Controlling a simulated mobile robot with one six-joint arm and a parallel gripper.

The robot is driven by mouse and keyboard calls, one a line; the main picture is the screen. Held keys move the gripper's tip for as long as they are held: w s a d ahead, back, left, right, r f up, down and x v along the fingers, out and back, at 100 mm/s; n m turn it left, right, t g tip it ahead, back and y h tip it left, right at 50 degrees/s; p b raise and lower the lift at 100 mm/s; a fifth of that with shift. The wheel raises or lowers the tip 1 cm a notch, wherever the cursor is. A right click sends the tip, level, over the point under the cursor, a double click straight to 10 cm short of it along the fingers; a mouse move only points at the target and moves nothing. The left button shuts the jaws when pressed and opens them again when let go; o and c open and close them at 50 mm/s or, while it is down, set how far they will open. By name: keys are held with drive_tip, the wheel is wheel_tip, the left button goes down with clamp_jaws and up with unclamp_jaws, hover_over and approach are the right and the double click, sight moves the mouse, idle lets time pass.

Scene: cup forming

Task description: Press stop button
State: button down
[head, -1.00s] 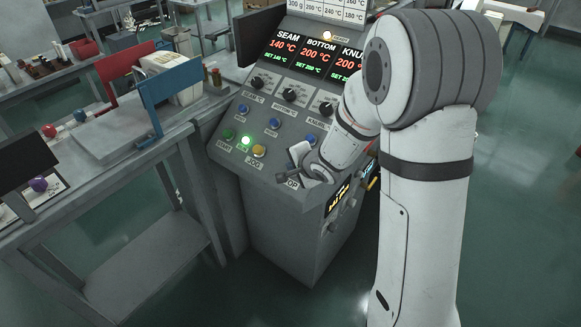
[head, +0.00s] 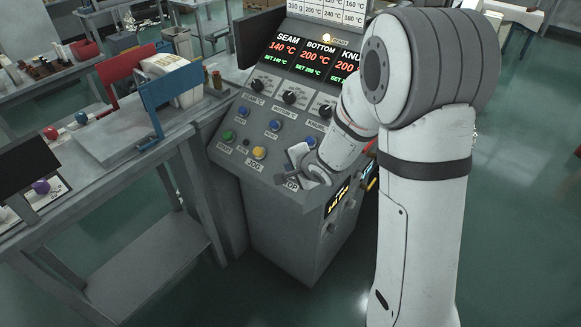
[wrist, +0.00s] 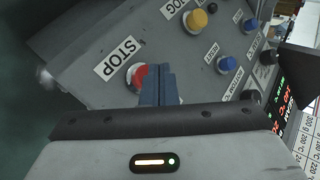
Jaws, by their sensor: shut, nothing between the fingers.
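The red stop button (wrist: 136,73) shows in the wrist view beside its white STOP label (wrist: 118,58), on the sloped front of the grey control panel (head: 262,103). My gripper (wrist: 158,72) is shut and empty. Its blue-grey fingers cover the right part of the button in the wrist view, and they look to be at it or just over it. I cannot tell whether they touch. In the head view my gripper (head: 298,158) is at the panel's lower right edge and hides the button. Part of the STOP label shows below it.
A yellow button (head: 259,152), a green button (head: 228,135) and several blue buttons and black knobs sit close by on the panel. A workbench (head: 60,215) with a blue bracket (head: 171,88) stands to the left.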

drive_tip(key=shift+s+a+r, duration=0.1)
drive_tip(key=shift+r, duration=0.1)
drive_tip(key=r+p, duration=0.1)
drive_tip(key=s+a+r+p, duration=0.1)
drive_tip(key=s+r+p, duration=0.1)
drive_tip(key=shift+s+a+r, duration=0.15)
drive_tip(key=shift+a+r, duration=0.25)
idle(0.8)
